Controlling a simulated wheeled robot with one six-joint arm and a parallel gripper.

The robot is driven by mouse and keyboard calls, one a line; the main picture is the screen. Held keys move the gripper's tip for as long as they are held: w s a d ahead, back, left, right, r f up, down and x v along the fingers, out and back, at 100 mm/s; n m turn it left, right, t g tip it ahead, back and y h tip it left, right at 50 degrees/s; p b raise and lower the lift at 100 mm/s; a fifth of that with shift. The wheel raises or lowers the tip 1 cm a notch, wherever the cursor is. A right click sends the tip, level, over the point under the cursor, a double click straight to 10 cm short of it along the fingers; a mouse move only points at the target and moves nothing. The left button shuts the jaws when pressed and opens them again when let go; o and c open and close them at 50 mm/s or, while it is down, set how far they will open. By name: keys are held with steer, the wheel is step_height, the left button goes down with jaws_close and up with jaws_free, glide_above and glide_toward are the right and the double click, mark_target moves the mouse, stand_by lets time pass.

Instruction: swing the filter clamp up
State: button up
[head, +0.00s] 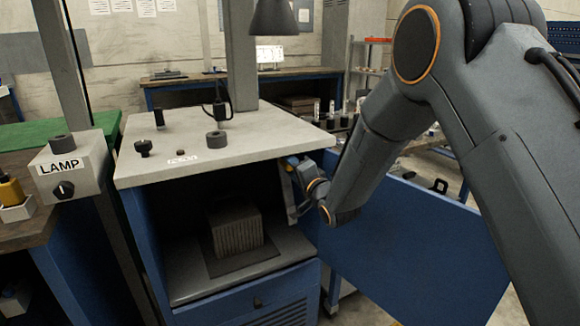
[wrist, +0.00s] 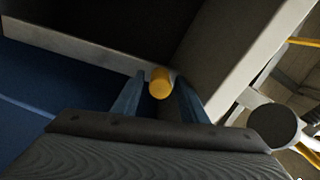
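My gripper (head: 292,163) is at the right front edge of the workbench cabinet, just below its pale top, and its tips are small and hard to make out there. In the wrist view my gripper (wrist: 160,90) has two blue fingers apart. A yellow round-ended knob (wrist: 160,84) lies between the fingertips, with a narrow gap seeming to show at its left side. Whether the knob touches the right finger is hard to tell. I cannot tell whether this knob belongs to the filter clamp; no clamp shows clearly in the head view.
The pale cabinet top (head: 262,135) carries small black knobs and a grey ring (head: 216,139). A ribbed grey block (head: 236,232) sits inside the open cabinet. A blue door panel (head: 415,250) stands open below my arm. A LAMP box (head: 66,168) is at left.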

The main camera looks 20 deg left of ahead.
steer(key=shift+d, duration=0.15)
steer(key=v, duration=0.7)
steer(key=shift+s+d, duration=0.2)
steer(key=shift+d, duration=0.1)
stand_by(0.3)
